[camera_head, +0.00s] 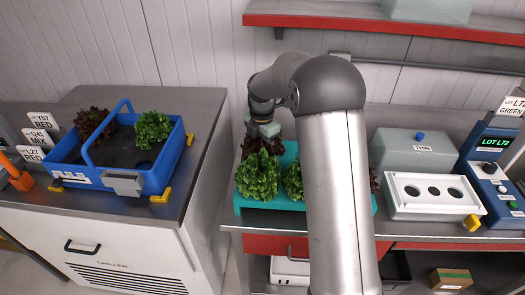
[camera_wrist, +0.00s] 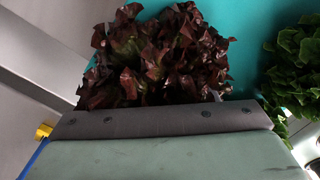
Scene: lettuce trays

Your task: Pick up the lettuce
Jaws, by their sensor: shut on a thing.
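A dark red lettuce (camera_wrist: 160,55) fills the upper middle of the wrist view, right at the grey edge of my gripper (camera_wrist: 165,122). In the head view the red lettuce (camera_head: 272,146) shows at the back left of a teal tray (camera_head: 290,152). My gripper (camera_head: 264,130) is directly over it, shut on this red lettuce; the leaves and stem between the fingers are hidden. A green lettuce (camera_head: 258,178) stands in front in the same tray. Another green lettuce (camera_head: 293,182) is partly hidden by my arm.
A blue crate (camera_head: 165,165) on the left counter holds a red lettuce (camera_head: 92,122) and a green lettuce (camera_head: 153,130). A gap separates the counters. On the right are a white tray with holes (camera_head: 402,206), a grey box (camera_head: 415,153) and a blue device (camera_head: 487,165). A red shelf (camera_head: 400,27) hangs above.

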